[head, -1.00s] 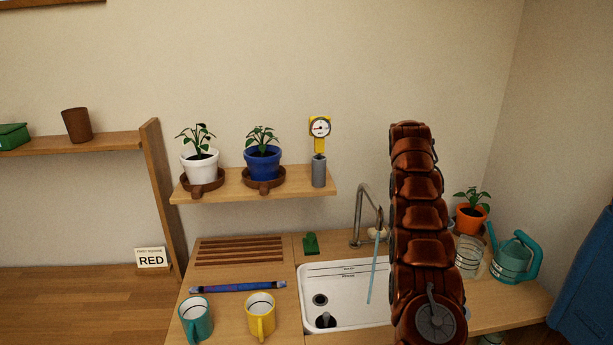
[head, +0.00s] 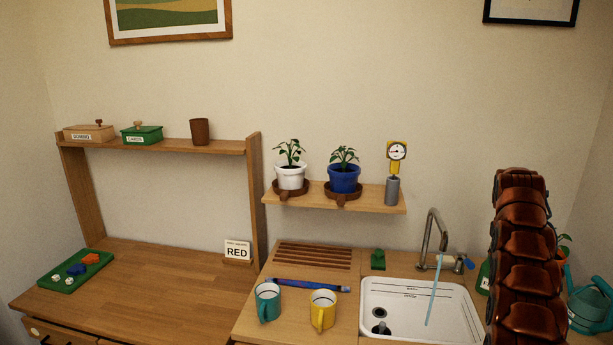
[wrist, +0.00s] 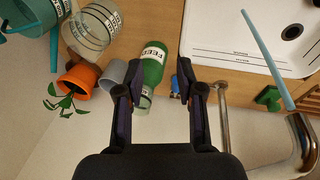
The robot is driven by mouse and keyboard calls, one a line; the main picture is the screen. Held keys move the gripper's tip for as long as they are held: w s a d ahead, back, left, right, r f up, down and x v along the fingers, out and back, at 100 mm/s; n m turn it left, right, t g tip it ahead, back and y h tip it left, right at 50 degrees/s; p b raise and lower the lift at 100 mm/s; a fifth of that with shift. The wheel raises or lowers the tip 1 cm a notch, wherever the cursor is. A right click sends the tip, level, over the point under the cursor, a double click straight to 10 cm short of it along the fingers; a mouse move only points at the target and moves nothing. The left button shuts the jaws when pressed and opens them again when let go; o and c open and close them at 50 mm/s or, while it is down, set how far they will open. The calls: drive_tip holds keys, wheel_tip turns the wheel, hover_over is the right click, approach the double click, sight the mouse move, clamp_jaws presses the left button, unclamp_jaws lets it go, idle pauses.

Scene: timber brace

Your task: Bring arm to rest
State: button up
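My arm (head: 523,262) rises as a brown-red segmented column at the right of the head view; my gripper does not show there. In the wrist view my gripper (wrist: 154,86) has its two dark fingers spread apart, with nothing held between them. Beyond the fingers lies the counter, with a green bottle labelled FEED (wrist: 153,68) seen past the gap. A grey cup (wrist: 114,73) and an orange plant pot (wrist: 77,80) are to the left of it.
The white sink (head: 420,304) with its tap (head: 431,236) is left of my arm. A yellow mug (head: 323,310) and a teal mug (head: 267,302) stand on the counter. A teal watering can (head: 590,306) is partly behind my arm. The wooden desk (head: 150,283) has open room.

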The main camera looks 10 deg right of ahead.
drive_tip(key=s+a+r, duration=0.3)
drive_tip(key=s+a, duration=0.1)
drive_tip(key=a, duration=0.5)
drive_tip(key=s+a+r+n+g+y, duration=0.1)
drive_tip(key=s+a+r, duration=0.2)
drive_tip(key=a, duration=0.7)
drive_tip(key=s+a+r, duration=0.3)
drive_tip(key=s+a, duration=0.1)
drive_tip(key=a, duration=0.5)
drive_tip(key=s+a+f, duration=0.2)
drive_tip(key=s+a, duration=0.4)
drive_tip(key=s, duration=0.5)
drive_tip(key=s+a+f+n+g+y, duration=0.1)
drive_tip(key=s+a+f, duration=0.2)
drive_tip(key=s+a, duration=0.4)
drive_tip(key=s+a+f+n, duration=0.1)
drive_tip(key=s+a+f, duration=0.2)
drive_tip(key=s+a, duration=0.4)
drive_tip(key=s, duration=0.7)
drive_tip(key=shift+s+a+f+g+y, duration=0.2)
drive_tip(key=shift+s+a+g+y, duration=0.1)
drive_tip(key=shift+s+g, duration=0.1)
drive_tip(key=shift+d, duration=0.1)
